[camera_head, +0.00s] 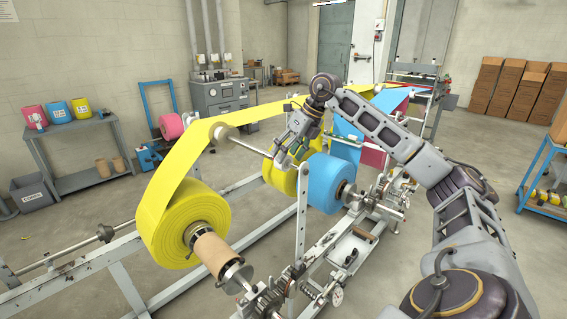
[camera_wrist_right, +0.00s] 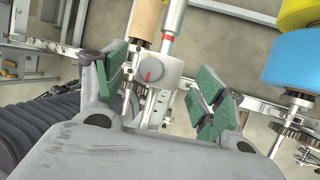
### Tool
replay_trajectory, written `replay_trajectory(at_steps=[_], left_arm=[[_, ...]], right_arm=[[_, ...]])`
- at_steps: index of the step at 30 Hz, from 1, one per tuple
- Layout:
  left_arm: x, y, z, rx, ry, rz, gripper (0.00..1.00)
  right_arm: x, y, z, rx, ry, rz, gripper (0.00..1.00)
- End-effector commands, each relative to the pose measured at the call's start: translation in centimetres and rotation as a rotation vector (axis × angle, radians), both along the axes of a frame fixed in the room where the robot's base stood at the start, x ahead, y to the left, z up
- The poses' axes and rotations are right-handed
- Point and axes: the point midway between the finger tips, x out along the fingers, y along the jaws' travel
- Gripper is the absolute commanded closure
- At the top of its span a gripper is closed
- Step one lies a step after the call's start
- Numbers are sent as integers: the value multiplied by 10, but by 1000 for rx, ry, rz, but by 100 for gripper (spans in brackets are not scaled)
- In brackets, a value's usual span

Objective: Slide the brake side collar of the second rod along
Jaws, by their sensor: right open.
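The second rod, behind the front one, carries a blue roll (camera_head: 327,184) with a yellow roll (camera_head: 281,174) beside it. Its brake side collar (camera_head: 352,199) appears at the blue roll's right end, small and hard to make out. The blue roll (camera_wrist_right: 298,60) also shows at the right edge of the right wrist view. My right gripper (camera_head: 284,155) is open, raised left of the blue roll and near an upright post. In the wrist view, a grey block with a red-marked dial (camera_wrist_right: 152,68) shows between the green-padded fingers; I cannot tell if they touch it. My left gripper is out of view.
A large yellow roll (camera_head: 181,224) with a cardboard core (camera_head: 210,251) sits on the front rod, its web running up over a roller. An upright post (camera_head: 301,210) stands close to my right gripper. A shelf (camera_head: 78,152) stands at the left.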

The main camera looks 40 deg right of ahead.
Motion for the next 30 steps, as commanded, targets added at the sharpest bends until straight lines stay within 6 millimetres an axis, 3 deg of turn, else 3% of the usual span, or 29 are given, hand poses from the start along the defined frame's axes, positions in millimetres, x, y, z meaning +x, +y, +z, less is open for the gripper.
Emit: replay_trajectory(at_steps=[9, 21, 30], left_arm=[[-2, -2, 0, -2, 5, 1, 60], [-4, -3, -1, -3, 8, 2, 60], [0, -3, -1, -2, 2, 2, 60]], right_arm=[[11, 8, -28, 0, 1, 0, 30], [12, 9, -31, 0, 0, 0, 30], [12, 9, -31, 0, 0, 0, 68]])
